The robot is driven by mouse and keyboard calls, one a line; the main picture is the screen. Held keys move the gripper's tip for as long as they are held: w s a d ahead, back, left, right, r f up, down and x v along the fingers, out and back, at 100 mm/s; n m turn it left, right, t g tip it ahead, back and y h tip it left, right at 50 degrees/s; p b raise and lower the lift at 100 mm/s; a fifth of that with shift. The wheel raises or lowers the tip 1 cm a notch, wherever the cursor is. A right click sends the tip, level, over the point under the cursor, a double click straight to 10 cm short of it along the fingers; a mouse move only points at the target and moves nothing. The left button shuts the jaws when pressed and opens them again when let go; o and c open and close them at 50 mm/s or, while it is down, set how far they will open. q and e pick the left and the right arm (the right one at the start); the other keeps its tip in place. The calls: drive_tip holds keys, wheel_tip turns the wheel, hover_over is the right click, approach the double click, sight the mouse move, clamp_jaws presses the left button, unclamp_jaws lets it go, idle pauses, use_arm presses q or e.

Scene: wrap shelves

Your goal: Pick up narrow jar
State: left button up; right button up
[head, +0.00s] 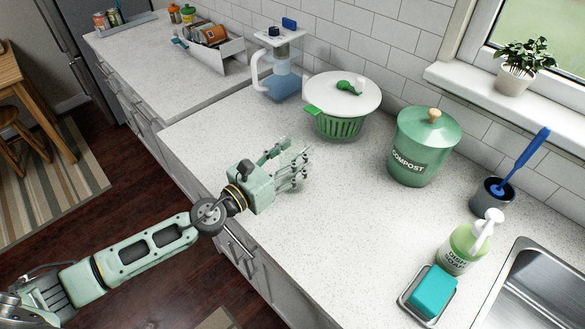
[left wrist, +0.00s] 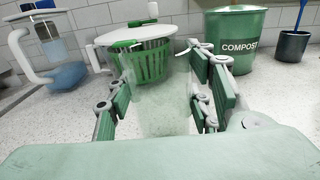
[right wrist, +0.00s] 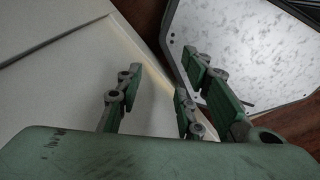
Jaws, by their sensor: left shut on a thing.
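The narrow jar (left wrist: 163,108) is a clear, glassy, faintly green container, seen between the fingers in the left wrist view. My left gripper (head: 296,164) is low over the white speckled countertop, and its fingers are closed on the jar's sides; it also shows in the left wrist view (left wrist: 165,82). In the head view the jar is hard to make out between the fingers. I cannot tell whether its base touches the counter. My right gripper (right wrist: 158,95) shows only in the right wrist view, with its fingers apart and nothing between them.
A green salad spinner (head: 339,121) with a white lid stands just behind the left gripper. A blue-based pitcher (head: 283,85) and a green compost bin (head: 424,150) flank it. A soap bottle (head: 459,248), sponge (head: 434,287) and sink (head: 545,290) are at right. The counter's middle is clear.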

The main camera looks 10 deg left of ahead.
use_arm(q)
drive_tip(key=shift+c, duration=1.3)
drive_tip(key=shift+r, duration=0.15)
